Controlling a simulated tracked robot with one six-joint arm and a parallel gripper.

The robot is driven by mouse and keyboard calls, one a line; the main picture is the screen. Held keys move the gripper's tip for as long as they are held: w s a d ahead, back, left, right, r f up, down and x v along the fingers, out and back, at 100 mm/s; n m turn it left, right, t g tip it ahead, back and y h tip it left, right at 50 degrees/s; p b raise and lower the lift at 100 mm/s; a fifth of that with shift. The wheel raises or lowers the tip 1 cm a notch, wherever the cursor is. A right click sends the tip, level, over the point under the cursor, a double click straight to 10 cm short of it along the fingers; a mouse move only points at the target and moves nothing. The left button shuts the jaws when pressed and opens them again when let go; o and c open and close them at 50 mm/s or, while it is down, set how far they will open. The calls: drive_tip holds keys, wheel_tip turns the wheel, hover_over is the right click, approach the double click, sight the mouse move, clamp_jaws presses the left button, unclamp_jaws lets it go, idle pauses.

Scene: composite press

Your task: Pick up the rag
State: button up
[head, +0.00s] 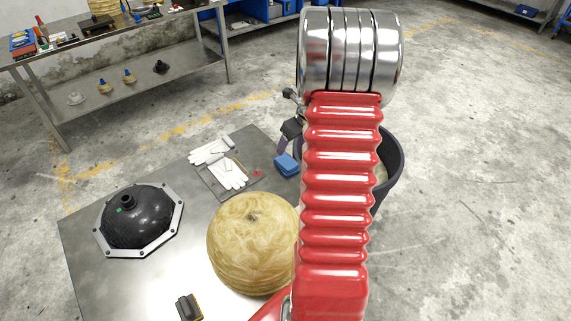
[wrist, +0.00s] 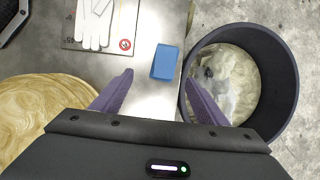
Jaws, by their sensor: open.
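The rag appears to be the small blue folded block (head: 287,164) lying on the metal table near its right edge. In the wrist view the rag (wrist: 166,61) is just ahead of my fingertips, roughly between their lines. My gripper (wrist: 160,79) is open and empty, with its two purple fingers spread. How high it is above the table is hard to tell. In the head view my red arm hides most of my gripper; only a dark part of it (head: 291,128) shows above the rag.
A dark round bin (wrist: 281,68) with crumpled clear material stands close right of the rag. White gloves (head: 226,172) lie on a sheet to the left. A yellowish dome (head: 252,243), a black dome on a plate (head: 138,218) and a brush-like block (head: 189,307) are on the table (head: 82,232).

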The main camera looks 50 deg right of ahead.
drive_tip(key=shift+s+d+f+m, duration=0.15)
drive_tip(key=shift+d+f+m, duration=0.2)
drive_tip(key=shift+d+m, duration=0.1)
hover_over(287, 162)
drive_tip(key=s, duration=0.2)
drive_tip(key=f, duration=0.5)
drive_tip(key=a+f, duration=0.1)
drive_tip(key=f, duration=0.1)
drive_tip(key=shift+s+f, duration=0.1)
drive_tip(key=shift+f, duration=0.3)
drive_tip(key=shift+f, duration=0.1)
drive_tip(key=shift+d+x, duration=0.15)
drive_tip(key=shift+x, duration=1.15)
drive_tip(key=shift+d+x, duration=0.15)
drive_tip(key=shift+x, duration=1.15)
drive_tip(key=shift+f, duration=0.2)
